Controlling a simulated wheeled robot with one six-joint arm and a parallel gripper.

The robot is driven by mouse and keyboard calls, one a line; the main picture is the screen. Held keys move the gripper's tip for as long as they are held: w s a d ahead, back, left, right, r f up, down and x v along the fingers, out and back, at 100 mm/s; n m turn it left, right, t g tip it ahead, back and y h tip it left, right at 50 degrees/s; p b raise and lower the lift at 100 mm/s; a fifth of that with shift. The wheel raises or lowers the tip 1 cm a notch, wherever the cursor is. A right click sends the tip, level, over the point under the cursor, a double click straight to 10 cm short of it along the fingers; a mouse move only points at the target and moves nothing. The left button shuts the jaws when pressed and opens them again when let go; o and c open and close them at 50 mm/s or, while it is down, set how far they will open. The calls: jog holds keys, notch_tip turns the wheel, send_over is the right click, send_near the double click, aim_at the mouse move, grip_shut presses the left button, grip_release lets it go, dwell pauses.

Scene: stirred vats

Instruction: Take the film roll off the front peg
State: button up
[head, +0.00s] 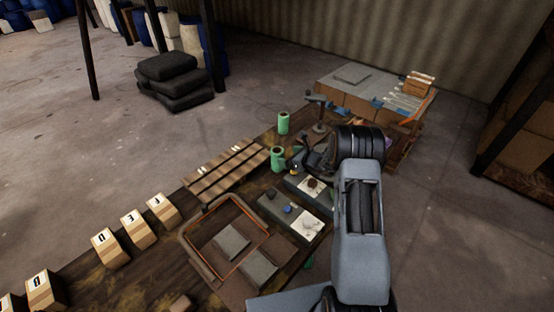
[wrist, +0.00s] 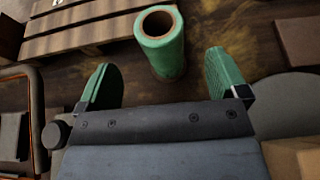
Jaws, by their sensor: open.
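A green film roll (wrist: 162,45) with a brown hollow core stands upright in the wrist view, in line with the gap between my fingers. My gripper (wrist: 163,72) is open, with its green finger pads to either side and the roll slightly beyond them. No contact shows. The head view has two green rolls, a nearer one (head: 277,159) and a farther one (head: 283,123), both upright on the dark table. My gripper (head: 307,158) is just right of the nearer roll there, partly hidden by my wrist. No peg is clearly visible.
A slatted wooden pallet (head: 228,170) lies left of the rolls. Trays with small lumps (head: 287,214) and an orange-edged tray (head: 189,239) are closer. A dark stand (head: 319,127) is right of the farther roll. Small boxes (head: 138,229) line the left.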

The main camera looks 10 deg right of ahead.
aim_at(277, 154)
jog(key=shift+p+x, duration=0.85)
jog(key=shift+x, duration=3.05)
jog(key=c, duration=1.1)
jog(key=shift+r, duration=0.1)
